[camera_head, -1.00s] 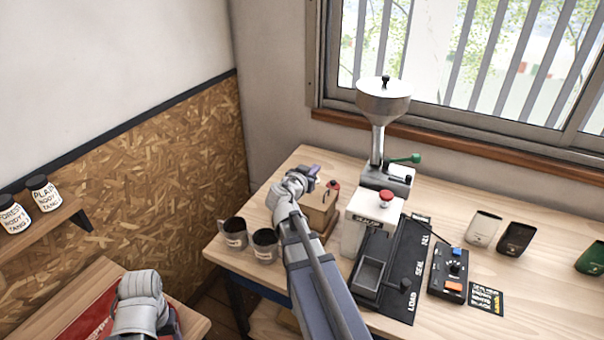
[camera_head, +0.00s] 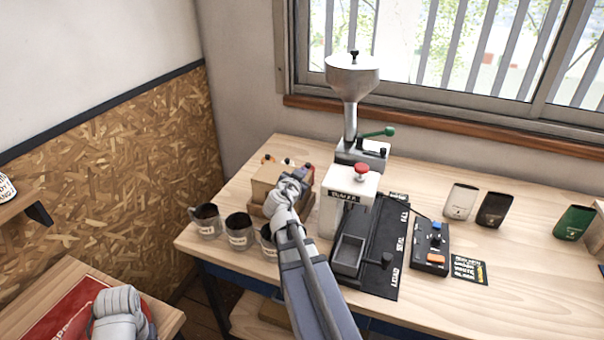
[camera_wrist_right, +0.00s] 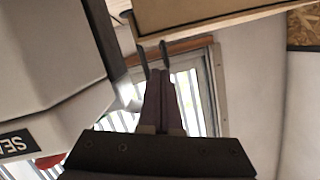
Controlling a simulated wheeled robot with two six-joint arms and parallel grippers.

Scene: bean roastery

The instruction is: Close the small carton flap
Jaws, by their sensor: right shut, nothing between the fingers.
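The small tan carton (camera_head: 264,183) stands on the wooden bench, left of the white sealer. My right gripper (camera_head: 306,170) is shut and empty at the carton's right side, in the gap beside the sealer. In the right wrist view, the shut fingers (camera_wrist_right: 160,78) point up toward the lower edge of a tan box-like surface (camera_wrist_right: 215,14). I cannot tell whether they touch it. The flap's position is unclear, as my right wrist covers part of the carton. My left arm shows at the lower left, but its gripper fingers do not show.
The sealer (camera_head: 347,190) with a red knob stands close right of my right gripper, with a grinder (camera_head: 352,95) behind. Several dark-filled mugs (camera_head: 239,232) stand in front of the carton. A control box (camera_head: 430,248) and pouches (camera_head: 460,201) are farther right.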

